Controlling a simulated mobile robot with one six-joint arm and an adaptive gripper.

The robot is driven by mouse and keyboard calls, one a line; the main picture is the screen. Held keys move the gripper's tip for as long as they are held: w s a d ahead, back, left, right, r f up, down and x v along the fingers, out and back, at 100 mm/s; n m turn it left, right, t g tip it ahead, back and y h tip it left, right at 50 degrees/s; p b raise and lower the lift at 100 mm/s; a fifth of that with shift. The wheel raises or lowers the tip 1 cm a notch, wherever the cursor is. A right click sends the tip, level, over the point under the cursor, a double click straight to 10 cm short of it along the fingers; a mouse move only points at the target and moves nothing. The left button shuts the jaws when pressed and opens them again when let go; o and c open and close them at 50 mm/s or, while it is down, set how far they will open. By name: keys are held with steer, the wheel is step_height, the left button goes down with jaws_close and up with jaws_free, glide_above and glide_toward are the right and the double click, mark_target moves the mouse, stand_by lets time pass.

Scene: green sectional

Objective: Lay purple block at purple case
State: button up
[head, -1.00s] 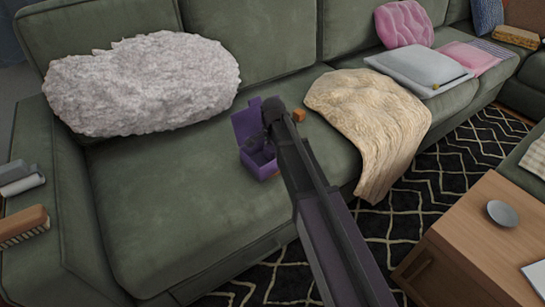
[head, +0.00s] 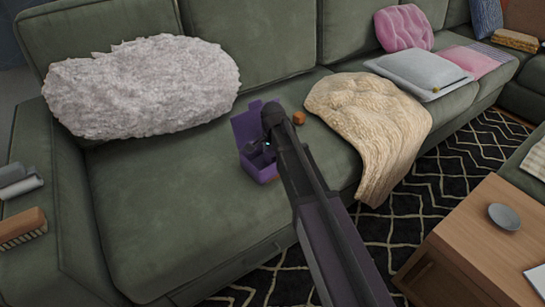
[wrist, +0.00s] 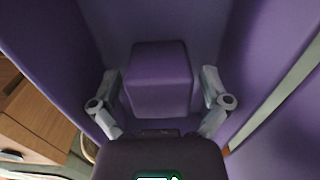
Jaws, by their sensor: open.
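The purple case (head: 246,124) sits on the green sofa seat with its lid raised at the back. The purple block (wrist: 160,82) is inside the case, as the wrist view shows, with the case's purple walls (wrist: 50,50) around it. My gripper (wrist: 159,75) is open, with one finger on each side of the block and a visible gap on both sides. In the head view my gripper (head: 262,150) reaches down into the case, and my arm hides part of the case's right side. The block cannot be made out in the head view.
A small orange object (head: 299,118) lies just right of the case, near a beige throw (head: 370,120). A fluffy white cushion (head: 140,85) leans on the backrest to the left. A wooden table (head: 480,250) stands at front right. The seat left of the case is clear.

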steer(key=shift+r, duration=0.2)
step_height(320, 180, up, 12)
steer(key=p, duration=1.2)
stand_by(0.9)
steer(key=s+d+n, duration=0.9)
steer(key=s+d, duration=0.9)
steer(key=d, duration=0.1)
steer(key=shift+d+n, duration=0.4)
steer(key=shift+s, duration=0.1)
